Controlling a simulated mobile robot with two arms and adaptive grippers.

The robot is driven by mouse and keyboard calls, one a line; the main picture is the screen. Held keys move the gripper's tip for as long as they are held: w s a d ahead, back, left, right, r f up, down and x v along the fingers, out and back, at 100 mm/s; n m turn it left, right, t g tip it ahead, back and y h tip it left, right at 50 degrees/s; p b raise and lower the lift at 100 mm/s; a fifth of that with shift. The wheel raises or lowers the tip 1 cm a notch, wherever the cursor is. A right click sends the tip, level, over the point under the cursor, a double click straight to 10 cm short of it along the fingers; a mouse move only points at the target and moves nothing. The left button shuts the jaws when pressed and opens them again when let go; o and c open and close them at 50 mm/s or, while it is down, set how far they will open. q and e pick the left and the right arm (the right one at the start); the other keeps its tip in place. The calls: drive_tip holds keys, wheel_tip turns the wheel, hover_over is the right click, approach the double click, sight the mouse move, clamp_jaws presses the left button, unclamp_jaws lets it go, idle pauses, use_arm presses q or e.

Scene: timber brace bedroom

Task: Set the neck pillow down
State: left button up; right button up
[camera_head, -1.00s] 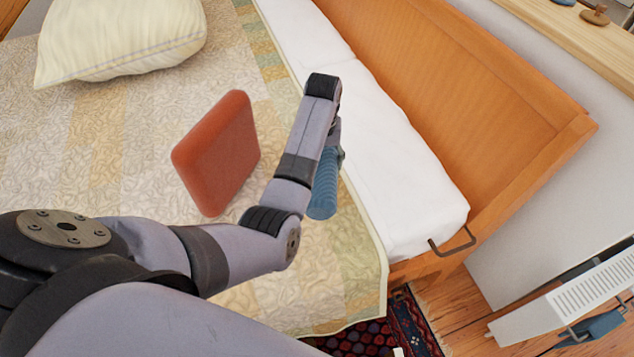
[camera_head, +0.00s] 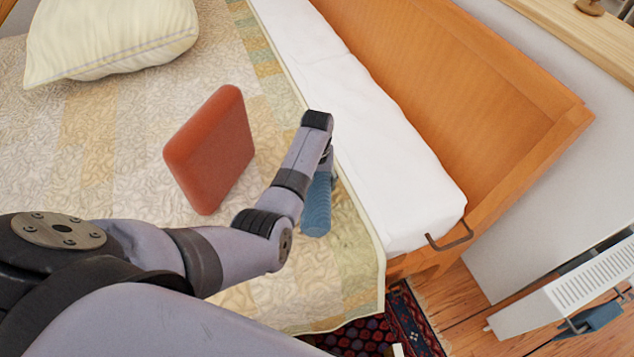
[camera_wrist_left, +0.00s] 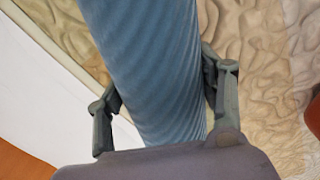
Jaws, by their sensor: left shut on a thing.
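The neck pillow (camera_head: 317,208) is a blue, ribbed roll. In the head view it shows beside my left wrist, partly hidden by the arm, over the quilt near the white sheet. My left gripper (camera_head: 326,165) is mostly hidden behind its own wrist there. In the left wrist view the pillow (camera_wrist_left: 150,60) fills the middle, and the fingers of my left gripper (camera_wrist_left: 165,105) are shut on it from both sides. I cannot tell whether the pillow touches the bed. My right gripper is not in view.
A red-orange cushion (camera_head: 212,150) stands tilted on the quilt (camera_head: 95,175), left of my left arm. A cream pillow (camera_head: 110,35) lies at the upper left. The white mattress (camera_head: 385,150) and wooden bed board (camera_head: 480,90) are to the right. Quilt around the roll is clear.

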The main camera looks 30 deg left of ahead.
sight(317, 177)
use_arm(q)
drive_tip(key=o, duration=1.4)
drive_tip(key=shift+f, duration=0.1)
wheel_tip(317, 177, up, 12)
drive_tip(key=shift+r+p, duration=0.15)
drive_tip(key=shift+p, duration=0.4)
